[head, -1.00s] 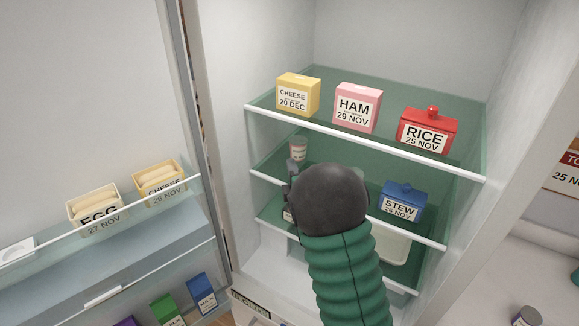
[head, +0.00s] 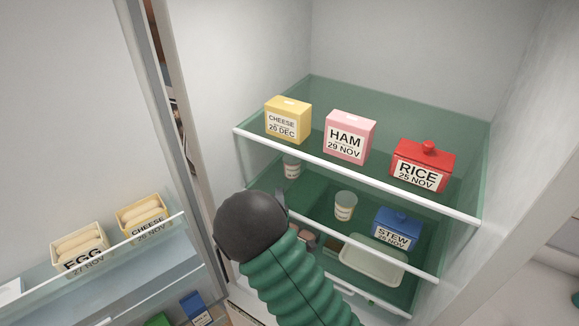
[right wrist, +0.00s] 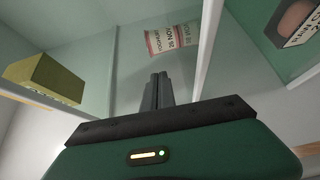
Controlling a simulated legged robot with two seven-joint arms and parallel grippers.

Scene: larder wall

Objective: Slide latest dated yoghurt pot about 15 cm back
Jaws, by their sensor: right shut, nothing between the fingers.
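Two small pale pots stand on the fridge's middle shelf in the head view. One pot (head: 291,168) is at the left, partly cut off by the top shelf's edge; the other pot (head: 345,206) is nearer the middle. Their dates are too small to read there. In the right wrist view a pot (right wrist: 166,42) has a red-edged label that seems to read YOGHURT and 30 NOV, tilted in the picture. My right gripper (head: 281,203) is at the shelf's front left, its fingers (right wrist: 157,90) shut and empty, apart from the pot. My left gripper is out of view.
The top shelf above holds cheese (head: 288,120), ham (head: 349,137) and rice (head: 422,166). A blue stew box (head: 397,229) stands right of the pots. A pale tray (head: 372,262) lies lower. The open door's rack (head: 110,262) is at the left.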

